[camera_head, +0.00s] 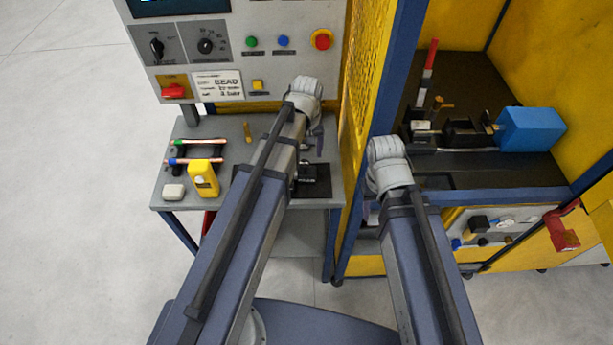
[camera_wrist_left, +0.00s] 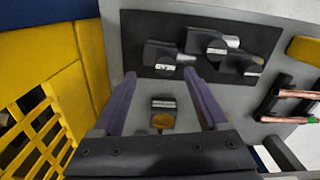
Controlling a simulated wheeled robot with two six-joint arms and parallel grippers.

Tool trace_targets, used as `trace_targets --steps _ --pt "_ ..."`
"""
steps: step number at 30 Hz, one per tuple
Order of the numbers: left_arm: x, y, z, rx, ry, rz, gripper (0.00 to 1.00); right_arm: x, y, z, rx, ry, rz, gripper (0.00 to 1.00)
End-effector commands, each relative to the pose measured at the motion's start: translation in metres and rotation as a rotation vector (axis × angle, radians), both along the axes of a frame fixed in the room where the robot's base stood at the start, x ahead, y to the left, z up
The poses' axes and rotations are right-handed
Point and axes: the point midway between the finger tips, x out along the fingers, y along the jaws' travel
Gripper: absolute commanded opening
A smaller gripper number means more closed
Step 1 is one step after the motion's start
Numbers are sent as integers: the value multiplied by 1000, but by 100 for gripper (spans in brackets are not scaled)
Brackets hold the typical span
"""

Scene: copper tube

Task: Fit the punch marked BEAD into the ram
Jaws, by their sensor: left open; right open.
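My left gripper (camera_head: 316,142) is over the grey bench. In the left wrist view its two open fingers (camera_wrist_left: 163,100) stand either side of a small dark piece with a pale label and an amber round face (camera_wrist_left: 163,117). I cannot tell whether they touch it. Several dark punches with silver ends and labels lie on a black mat (camera_wrist_left: 143,22); one is the left punch (camera_wrist_left: 165,62). Their markings are too small to read. My right gripper (camera_head: 386,165) is by the machine opening, open, its fingertips mostly hidden. A black and silver mechanism (camera_head: 458,132), possibly with the ram, sits inside.
A panel card (camera_head: 218,84) reads BEAD. Copper tubes (camera_head: 195,161) rest on a dark rack beside a yellow bottle (camera_head: 203,178) and a white block (camera_head: 174,192). A brass pin (camera_head: 248,132) stands behind. A yellow mesh guard (camera_head: 366,75) separates bench and machine. A blue box (camera_head: 530,129) adjoins the mechanism.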

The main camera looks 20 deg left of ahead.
Motion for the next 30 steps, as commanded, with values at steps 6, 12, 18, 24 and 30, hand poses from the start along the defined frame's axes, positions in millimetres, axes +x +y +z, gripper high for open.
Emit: trace_targets --steps 6,12,18,24,30 --pt "-1 1 -5 0 0 0 76 0 0 -5 0 0 1 50" --pt "-4 5 -27 0 0 0 76 0 0 -27 -1 0 5 50" --pt "-4 6 -50 0 0 -1 76 0 0 -50 -1 0 7 50" --pt "-4 6 -52 0 0 -1 76 0 0 -52 -1 0 6 50" --pt "-4 6 -51 0 0 -1 68 0 0 -51 -1 0 6 50"
